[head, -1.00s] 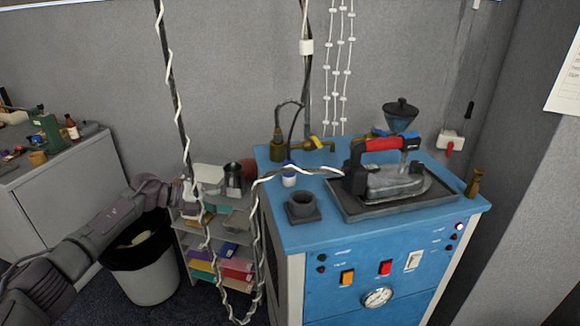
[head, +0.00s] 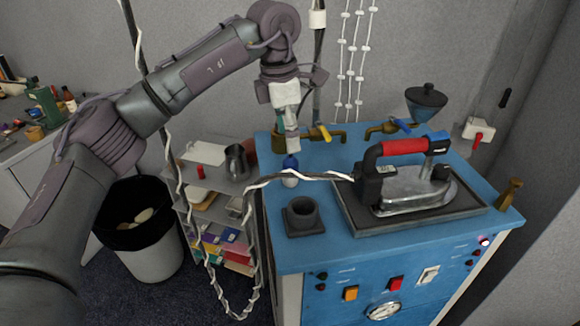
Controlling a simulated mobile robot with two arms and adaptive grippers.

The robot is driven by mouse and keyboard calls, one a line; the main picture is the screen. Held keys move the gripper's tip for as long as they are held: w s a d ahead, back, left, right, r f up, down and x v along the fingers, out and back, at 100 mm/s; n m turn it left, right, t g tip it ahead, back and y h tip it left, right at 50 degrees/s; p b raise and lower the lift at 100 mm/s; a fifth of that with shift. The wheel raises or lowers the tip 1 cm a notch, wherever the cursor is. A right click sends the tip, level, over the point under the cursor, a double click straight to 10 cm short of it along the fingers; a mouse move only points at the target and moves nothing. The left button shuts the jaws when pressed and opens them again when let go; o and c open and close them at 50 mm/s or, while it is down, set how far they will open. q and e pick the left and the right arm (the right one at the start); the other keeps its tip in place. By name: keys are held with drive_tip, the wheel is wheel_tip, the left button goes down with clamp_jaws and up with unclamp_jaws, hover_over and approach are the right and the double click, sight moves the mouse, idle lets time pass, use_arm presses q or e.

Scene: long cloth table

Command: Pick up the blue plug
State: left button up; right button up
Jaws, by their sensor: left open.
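A small white bottle (head: 289,180) stands on the blue machine's top, left of the iron. A blue plug (head: 290,162) sits in its top. My left gripper (head: 291,143) points down from above, with its tips just over the blue plug and apart from it as far as I can tell. The gripper is seen nearly edge-on, open, with nothing visible in it. My right gripper is out of view.
A white-wrapped cord (head: 262,182) runs close by the bottle. A shelf (head: 225,190) and a bin (head: 145,240) stand left.

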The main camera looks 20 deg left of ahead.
sight(289, 157)
use_arm(q)
drive_tip(key=f, duration=0.2)
drive_tip(key=shift+w+d+f, duration=0.15)
drive_tip(key=shift+w+f, duration=0.15)
drive_tip(key=shift+w, duration=0.05)
drive_tip(key=shift+w+f, duration=0.2)
drive_tip(key=shift+f, duration=0.1)
drive_tip(key=f, duration=0.1)
drive_tip(key=f+p, duration=0.2)
drive_tip(key=f, duration=0.1)
drive_tip(key=shift+s, duration=0.3)
drive_tip(key=shift+f+p, duration=0.3)
drive_tip(key=shift+f, duration=0.1)
drive_tip(key=shift+w+f, duration=0.15)
drive_tip(key=shift+f, duration=0.05)
drive_tip(key=c, duration=0.5)
clamp_jaws()
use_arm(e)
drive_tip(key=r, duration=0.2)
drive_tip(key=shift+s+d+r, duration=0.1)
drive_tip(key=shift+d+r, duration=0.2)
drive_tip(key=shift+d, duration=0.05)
use_arm(q)
drive_tip(key=shift+r, duration=0.1)
